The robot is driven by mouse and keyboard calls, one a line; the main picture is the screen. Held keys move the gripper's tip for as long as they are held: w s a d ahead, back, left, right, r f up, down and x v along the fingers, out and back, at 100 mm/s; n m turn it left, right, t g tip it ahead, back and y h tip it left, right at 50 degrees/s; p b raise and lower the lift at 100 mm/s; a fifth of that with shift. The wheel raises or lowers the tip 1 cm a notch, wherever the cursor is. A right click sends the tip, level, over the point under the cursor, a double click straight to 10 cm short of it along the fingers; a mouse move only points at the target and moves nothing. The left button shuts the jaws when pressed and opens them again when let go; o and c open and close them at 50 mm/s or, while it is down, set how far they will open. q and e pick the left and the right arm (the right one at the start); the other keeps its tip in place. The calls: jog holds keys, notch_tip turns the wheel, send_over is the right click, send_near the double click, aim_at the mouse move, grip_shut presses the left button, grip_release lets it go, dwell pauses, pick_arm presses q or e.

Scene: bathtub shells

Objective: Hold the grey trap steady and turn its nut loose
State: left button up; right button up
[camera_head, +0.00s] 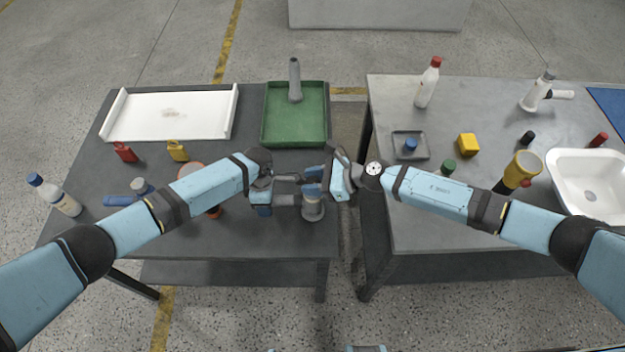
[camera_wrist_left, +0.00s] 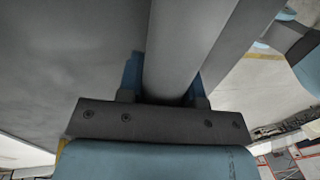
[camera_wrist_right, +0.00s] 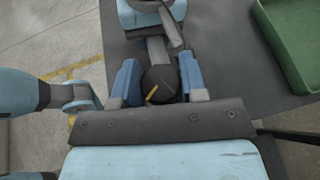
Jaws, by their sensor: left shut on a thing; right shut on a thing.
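The grey trap (camera_head: 313,211) stands near the front right edge of the left table, partly covered by my grippers. My left gripper (camera_head: 297,199) is shut on the trap; in the left wrist view the trap's smooth grey cylinder (camera_wrist_left: 178,60) runs between the blue fingers. My right gripper (camera_head: 316,185) comes from the right, slightly higher. In the right wrist view its blue fingers stand on both sides of the dark round nut (camera_wrist_right: 160,80), which bears a yellow mark. It is shut on the nut. The head view hides most of the nut behind the grippers.
A green tray (camera_head: 265,135) with a grey pipe-like piece (camera_head: 295,80) lies behind the grippers. A white panel (camera_head: 210,131), red and yellow items, and a bottle (camera_head: 55,196) are farther left. A gap separates the right table (camera_head: 385,105), which holds bottles, small parts and a white basin (camera_head: 562,160).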

jog(key=shift+m+t+h, duration=0.3)
jog(key=shift+m+t, duration=0.6)
jog(key=shift+t, duration=0.2)
jog(key=shift+a+r+m+t, duration=0.35)
jog(key=shift+m+t, duration=0.25)
jog(key=shift+t, duration=0.1)
jog(key=shift+d+f+m+t+h, duration=0.1)
jog(key=shift+f+m+t+h, duration=0.05)
jog(key=shift+m+t+h, duration=0.35)
jog(key=shift+d+f+m+t+h, duration=0.15)
jog(key=shift+m+t+h, duration=0.25)
jog(key=shift+m+t, duration=0.2)
jog(key=m+t+h, duration=0.2)
jog(key=shift+s+m, duration=0.1)
jog(key=shift+m, duration=0.2)
jog(key=m+t+h, duration=0.2)
jog(key=m+h, duration=0.1)
jog(key=h, duration=0.1)
jog(key=shift+f+m, duration=0.1)
jog(key=shift+m, duration=0.2)
jog(key=shift+d+m+t+h, duration=0.1)
jog(key=shift+m+t+h, duration=0.4)
jog(key=shift+m+h, duration=1.2)
jog(key=shift+d+h, duration=0.1)
jog(key=shift+h, duration=0.2)
